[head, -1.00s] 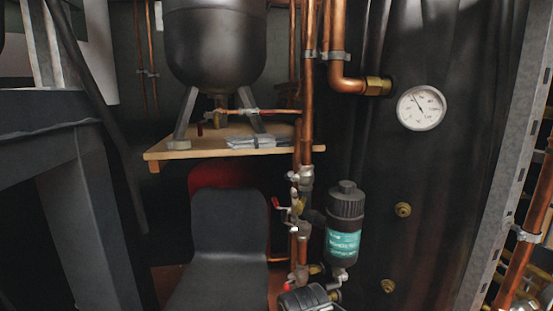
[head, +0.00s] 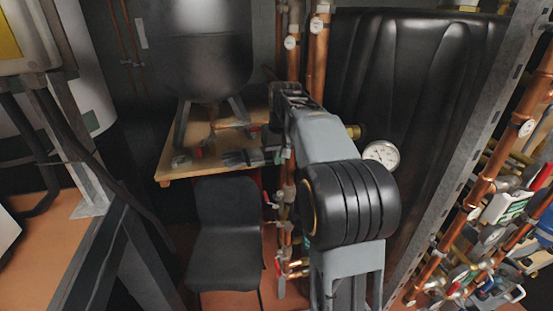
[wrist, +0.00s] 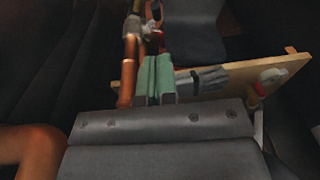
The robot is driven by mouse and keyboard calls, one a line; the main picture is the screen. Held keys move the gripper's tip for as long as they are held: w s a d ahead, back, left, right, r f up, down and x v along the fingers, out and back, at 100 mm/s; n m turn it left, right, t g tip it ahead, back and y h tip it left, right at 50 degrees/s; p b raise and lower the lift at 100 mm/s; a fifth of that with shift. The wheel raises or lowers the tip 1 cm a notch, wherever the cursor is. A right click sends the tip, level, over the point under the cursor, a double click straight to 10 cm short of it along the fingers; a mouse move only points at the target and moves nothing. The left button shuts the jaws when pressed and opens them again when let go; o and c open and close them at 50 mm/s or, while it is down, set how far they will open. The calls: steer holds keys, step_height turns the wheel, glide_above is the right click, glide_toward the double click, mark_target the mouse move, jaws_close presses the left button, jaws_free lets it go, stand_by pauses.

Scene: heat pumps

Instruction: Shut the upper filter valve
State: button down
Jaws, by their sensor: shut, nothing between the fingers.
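Copper pipework with red-handled valves runs down beside the black chair. An upper red valve handle (head: 272,205) shows left of my arm in the head view, and a lower one (head: 278,265) shows below it. Whether the upper valve is open or shut is too small to tell. The filter canister is hidden behind my arm now. My gripper (head: 285,155) is above the valves, beside the vertical pipe. In the wrist view its green fingers (wrist: 156,78) are shut and empty, with valve parts (wrist: 150,18) beyond the tips, apart from them.
A wooden shelf (head: 172,170) carrying a dark tank (head: 200,55) is left of my gripper. A black chair (head: 225,230) stands below. A black jacketed tank (head: 415,80) with a gauge (head: 381,155) is at right, beside a metal upright (head: 480,130).

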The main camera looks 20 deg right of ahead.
step_height(320, 180, up, 6)
steer(key=f+p, duration=0.1)
steer(key=p, duration=0.2)
glide_above(277, 195)
steer(key=s, duration=0.2)
steer(key=f, duration=0.6)
steer(key=w+f+p, duration=0.1)
steer(key=f, duration=1.2)
steer(key=shift+w+a+f, duration=0.1)
steer(key=shift+w, duration=0.2)
steer(key=shift+f, duration=0.1)
steer(key=shift+f+b, duration=0.15)
steer(key=shift+b, duration=0.3)
steer(key=shift+s+t+b, duration=0.25)
steer(key=shift+t+b, duration=0.05)
steer(key=shift+b, duration=0.5)
